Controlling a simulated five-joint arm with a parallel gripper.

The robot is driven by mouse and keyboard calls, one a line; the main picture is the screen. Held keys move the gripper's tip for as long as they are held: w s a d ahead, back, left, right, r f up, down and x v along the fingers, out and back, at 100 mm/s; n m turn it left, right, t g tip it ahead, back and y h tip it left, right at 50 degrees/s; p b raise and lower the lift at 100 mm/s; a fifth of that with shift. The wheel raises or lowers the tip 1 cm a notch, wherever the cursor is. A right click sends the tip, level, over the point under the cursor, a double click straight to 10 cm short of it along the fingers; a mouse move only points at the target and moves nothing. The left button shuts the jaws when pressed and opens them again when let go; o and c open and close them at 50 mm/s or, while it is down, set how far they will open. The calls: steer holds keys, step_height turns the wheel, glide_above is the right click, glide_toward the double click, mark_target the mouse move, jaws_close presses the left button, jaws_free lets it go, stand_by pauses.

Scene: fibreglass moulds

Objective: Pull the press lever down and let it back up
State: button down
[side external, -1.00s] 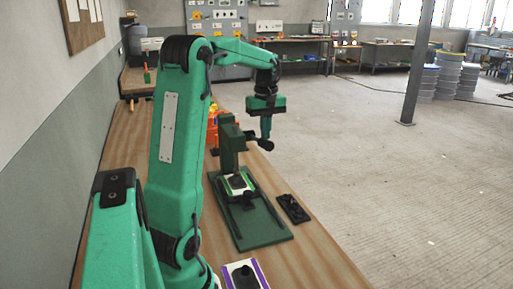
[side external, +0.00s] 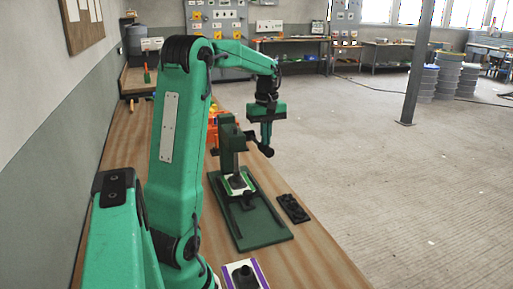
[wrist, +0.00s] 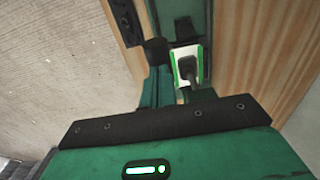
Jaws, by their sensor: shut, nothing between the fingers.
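The dark green press (side external: 229,150) stands on the bench, on a long green base (side external: 262,232). Its lever, with a black knob (side external: 267,151), sticks out to the right of the column and slants downward. In the wrist view the dark knob (wrist: 156,50) shows just beyond the fingers. My gripper (side external: 266,140) is shut and points down over the lever's end, with its tips at or very near the knob. It holds nothing. In the wrist view my gripper (wrist: 158,78) partly hides the lever. A white plate with green edges (side external: 232,191) and a dark piece lies under the press.
A black part with knobs (side external: 293,208) lies right of the base. A purple-edged white plate (side external: 259,268) with a dark piece is at the front. Orange things (side external: 212,130) stand behind the press. The bench's right edge is close, with open floor beyond.

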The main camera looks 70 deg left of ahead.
steer(key=shift+a+r, duration=0.1)
steer(key=shift+r, duration=0.05)
steer(key=a+r, duration=0.4)
steer(key=r, duration=0.7)
steer(key=shift+a+r, duration=0.35)
steer(key=shift+a, duration=0.05)
stand_by(1.6)
stand_by(0.3)
steer(key=shift+d, duration=0.15)
steer(key=d+f+m+t+y, duration=0.1)
steer(key=d+m+t, duration=0.2)
steer(key=d+m, duration=1.15)
steer(key=s+d+f+m+t, duration=0.1)
steer(key=s+d+f, duration=0.2)
steer(key=d, duration=0.3)
steer(key=s+d+f+m, duration=0.1)
steer(key=s+d+f, duration=0.2)
steer(key=d, duration=0.4)
steer(key=s+d+f+m+t+h, duration=0.1)
steer(key=s+d+f, duration=0.1)
steer(key=d+f, duration=0.2)
steer(key=d, duration=0.3)
steer(key=shift+s+t, duration=0.3)
steer(key=shift+s, duration=0.1)
